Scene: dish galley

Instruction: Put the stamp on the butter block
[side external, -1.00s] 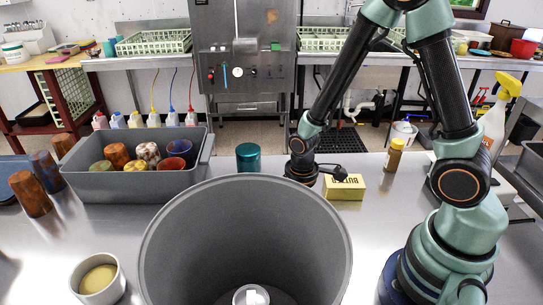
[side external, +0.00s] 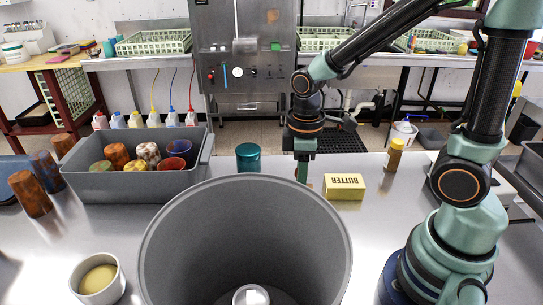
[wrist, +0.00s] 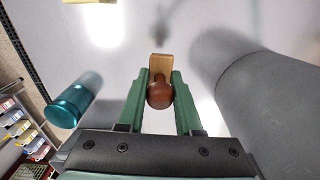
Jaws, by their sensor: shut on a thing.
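The stamp (wrist: 159,93), a light wooden block with a round brown knob, is between the green fingers of my gripper (wrist: 160,80) in the wrist view. The fingers are shut on it. In the side view my gripper (side external: 303,172) points down behind the grey bin's rim, left of the butter block, and the stamp is mostly hidden there. The butter block (side external: 344,187) is a yellow box with upside-down "BUTTER" lettering, lying on the steel counter, apart from my gripper. A yellow edge at the top of the wrist view looks like the butter block (wrist: 88,1).
A large grey bin (side external: 164,245) stands in front of my gripper. A teal tumbler (side external: 248,157) stands to its left, beyond it a grey tub (side external: 115,187) of several cups. A brown bottle (side external: 394,155) stands behind the butter at right. Counter around the butter is clear.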

